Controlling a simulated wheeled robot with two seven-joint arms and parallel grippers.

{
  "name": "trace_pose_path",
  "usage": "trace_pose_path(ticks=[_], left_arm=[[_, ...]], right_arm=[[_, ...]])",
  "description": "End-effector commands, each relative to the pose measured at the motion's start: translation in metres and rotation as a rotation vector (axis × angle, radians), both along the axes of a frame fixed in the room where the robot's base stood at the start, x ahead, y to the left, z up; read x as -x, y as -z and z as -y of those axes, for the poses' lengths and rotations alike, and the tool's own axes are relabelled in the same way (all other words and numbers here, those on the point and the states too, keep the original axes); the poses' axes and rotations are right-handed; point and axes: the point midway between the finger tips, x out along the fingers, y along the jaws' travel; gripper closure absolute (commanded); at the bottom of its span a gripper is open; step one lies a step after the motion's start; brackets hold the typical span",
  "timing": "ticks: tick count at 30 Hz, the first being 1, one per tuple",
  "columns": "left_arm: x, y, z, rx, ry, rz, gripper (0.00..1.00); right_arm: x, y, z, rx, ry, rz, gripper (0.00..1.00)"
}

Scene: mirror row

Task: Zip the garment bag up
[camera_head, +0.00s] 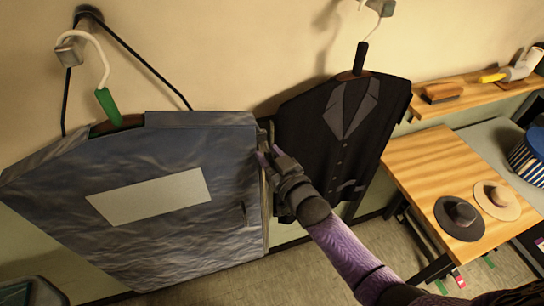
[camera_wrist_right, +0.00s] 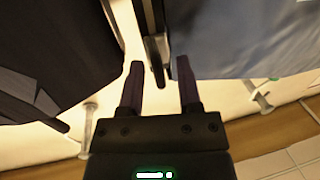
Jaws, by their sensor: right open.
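The garment bag (camera_head: 150,240) is blue-grey with a pale blank panel on its front and hangs on the left of the head view. A small dark tab (camera_head: 244,212) shows near its right edge; I cannot tell if it is the zip pull. My right gripper (camera_head: 268,157) is beside the bag's upper right edge. In the right wrist view the right gripper (camera_wrist_right: 159,68) is open. A dark narrow strip (camera_wrist_right: 155,48) by the bag's edge (camera_wrist_right: 235,35) reaches between the fingertips, not visibly clamped. My left gripper is not in view.
A black suit jacket (camera_head: 330,135) hangs close to the right of the bag, behind my right arm. A wooden table (camera_head: 405,160) with hats (camera_head: 497,200) stands at right, below a wall shelf (camera_head: 450,102) holding a brush.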

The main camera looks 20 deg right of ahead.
Motion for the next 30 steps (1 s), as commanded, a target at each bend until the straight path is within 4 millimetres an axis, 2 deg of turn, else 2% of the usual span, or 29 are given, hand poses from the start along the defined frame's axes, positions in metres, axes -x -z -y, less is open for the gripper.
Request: trace_pose_path(ticks=[4, 12, 15, 30], left_arm=[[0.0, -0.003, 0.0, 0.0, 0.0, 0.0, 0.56], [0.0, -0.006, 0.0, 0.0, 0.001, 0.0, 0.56], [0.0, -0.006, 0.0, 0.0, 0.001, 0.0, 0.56], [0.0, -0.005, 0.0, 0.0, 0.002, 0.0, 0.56]], right_arm=[[0.018, 0.001, 0.004, 0.001, 0.0, -0.004, 0.56], [0.078, 0.001, 0.018, -0.001, 0.0, -0.002, 0.56], [0.091, 0.001, 0.022, 0.0, 0.0, -0.001, 0.56], [0.096, 0.002, 0.023, 0.0, 0.001, -0.002, 0.56]])
